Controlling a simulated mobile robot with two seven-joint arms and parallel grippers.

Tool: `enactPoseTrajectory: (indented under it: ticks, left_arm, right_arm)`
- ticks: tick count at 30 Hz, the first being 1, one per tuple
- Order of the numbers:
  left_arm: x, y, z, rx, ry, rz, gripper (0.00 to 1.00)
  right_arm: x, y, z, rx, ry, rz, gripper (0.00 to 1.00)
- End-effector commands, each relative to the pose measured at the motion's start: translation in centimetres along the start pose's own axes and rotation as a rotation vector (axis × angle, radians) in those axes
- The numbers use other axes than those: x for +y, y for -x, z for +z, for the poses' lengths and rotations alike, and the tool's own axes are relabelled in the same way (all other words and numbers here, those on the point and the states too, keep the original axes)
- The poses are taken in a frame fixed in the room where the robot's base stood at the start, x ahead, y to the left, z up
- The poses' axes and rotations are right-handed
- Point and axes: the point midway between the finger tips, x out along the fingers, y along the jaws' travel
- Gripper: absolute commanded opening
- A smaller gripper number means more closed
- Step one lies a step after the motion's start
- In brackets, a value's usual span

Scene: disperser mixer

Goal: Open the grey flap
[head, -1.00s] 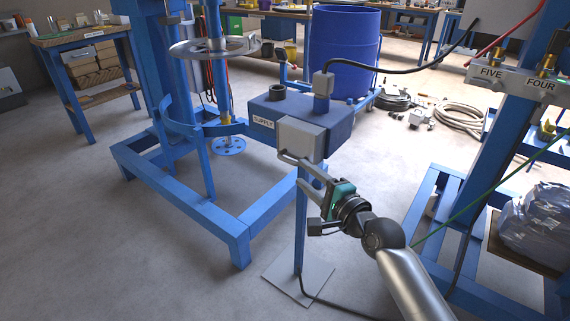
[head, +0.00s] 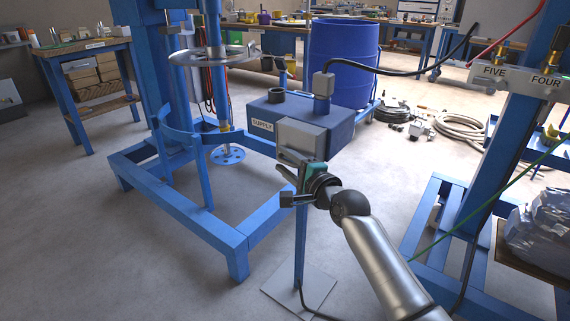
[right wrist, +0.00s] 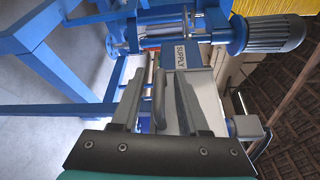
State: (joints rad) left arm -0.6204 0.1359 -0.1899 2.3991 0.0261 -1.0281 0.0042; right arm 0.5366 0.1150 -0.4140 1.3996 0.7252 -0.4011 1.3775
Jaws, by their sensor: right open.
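The grey flap (head: 300,138) is a light grey cover on the front of the blue supply box (head: 340,128), which stands on a thin blue post. The flap looks closed. In the right wrist view the flap (right wrist: 207,105) has a grey bar handle (right wrist: 160,98). My right gripper (head: 290,163) is at the lower edge of the flap. In the right wrist view its two fingers (right wrist: 158,78) are open, one on each side of the handle; I cannot tell whether they touch it. The left gripper is not in view.
A blue drum (head: 343,60) is behind the box. A black cable (head: 410,70) rises from the box. A blue stand (head: 500,140) is at the right. Open floor lies front left.

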Motion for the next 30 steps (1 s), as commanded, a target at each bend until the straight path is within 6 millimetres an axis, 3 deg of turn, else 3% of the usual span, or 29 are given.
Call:
enactPoseTrajectory:
  ticks: [11, 23, 30]
  left_arm:
    - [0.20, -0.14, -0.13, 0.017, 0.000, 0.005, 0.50]
    - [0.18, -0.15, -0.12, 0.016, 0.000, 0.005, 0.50]
    - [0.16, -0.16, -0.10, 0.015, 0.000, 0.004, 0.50]
  right_arm:
    - [0.02, -0.17, 0.02, 0.000, 0.000, 0.001, 0.45]
    - [0.11, -0.15, 0.01, 0.000, 0.000, 0.003, 0.01]
    - [0.25, -0.14, -0.01, 0.000, -0.001, 0.006, 0.00]
